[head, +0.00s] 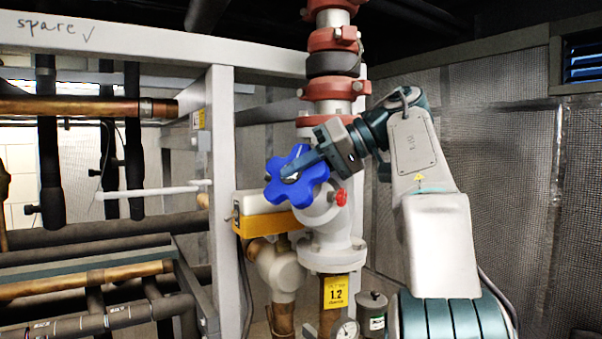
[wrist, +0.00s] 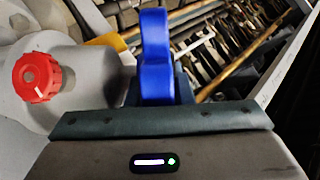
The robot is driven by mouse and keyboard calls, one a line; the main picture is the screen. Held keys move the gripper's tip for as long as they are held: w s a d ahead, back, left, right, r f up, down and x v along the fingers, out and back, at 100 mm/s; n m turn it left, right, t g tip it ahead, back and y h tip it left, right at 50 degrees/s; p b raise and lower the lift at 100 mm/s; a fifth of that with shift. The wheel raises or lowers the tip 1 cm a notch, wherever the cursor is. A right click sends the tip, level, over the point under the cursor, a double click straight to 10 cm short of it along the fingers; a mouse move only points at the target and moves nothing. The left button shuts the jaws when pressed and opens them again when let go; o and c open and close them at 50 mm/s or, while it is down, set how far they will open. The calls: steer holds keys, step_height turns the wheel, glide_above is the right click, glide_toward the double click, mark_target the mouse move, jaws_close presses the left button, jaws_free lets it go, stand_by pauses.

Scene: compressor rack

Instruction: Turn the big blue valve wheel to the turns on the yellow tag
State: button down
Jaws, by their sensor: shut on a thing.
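The big blue valve wheel (head: 305,192) is a lobed handwheel on the front of a white valve body (head: 325,222). My gripper (head: 300,172) is at the wheel, shut on it. In the wrist view a blue lobe of the wheel (wrist: 154,55) stands upright just beyond the gripper's dark edge; the fingertips are mostly hidden there. The yellow tag (head: 336,292) hangs below the valve on the copper pipe. It reads about "1.2", with smaller print too small to read.
A small red knob (head: 341,197) sits right of the wheel, and shows large in the wrist view (wrist: 37,77). A yellow and white box (head: 262,213) is close at the left. A white frame post (head: 224,200) stands left. A pressure gauge (head: 346,329) is below. Mesh wall is at right.

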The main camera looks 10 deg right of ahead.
steer(key=shift+r+g, duration=0.15)
steer(key=shift+g, duration=0.25)
stand_by(0.5)
steer(key=c, duration=1.3)
jaws_free()
steer(key=shift+s+t, duration=0.1)
steer(key=shift+t, duration=0.7)
steer(key=shift+s+f+m+t+y, duration=0.1)
steer(key=shift+f+m+t+y, duration=0.1)
steer(key=shift+m+t+y, duration=0.65)
steer(key=t, duration=0.1)
steer(key=m+t, duration=0.1)
steer(key=t, duration=0.3)
steer(key=shift+s+f, duration=0.15)
steer(key=shift+f, duration=0.15)
steer(key=t+b, duration=0.1)
steer(key=m+t+b, duration=0.1)
steer(key=shift+f+m+t+b, duration=0.25)
steer(key=shift+f+b, duration=0.05)
steer(key=shift+f, duration=0.1)
steer(key=m+t+b, duration=0.1)
steer(key=t+b, duration=0.1)
steer(key=b, duration=0.3)
steer(key=shift+a+t+h, duration=0.1)
steer(key=shift+t+h, duration=0.25)
steer(key=shift+t, duration=0.05)
steer(key=shift+m+b, duration=0.4)
steer(key=shift+b, duration=0.15)
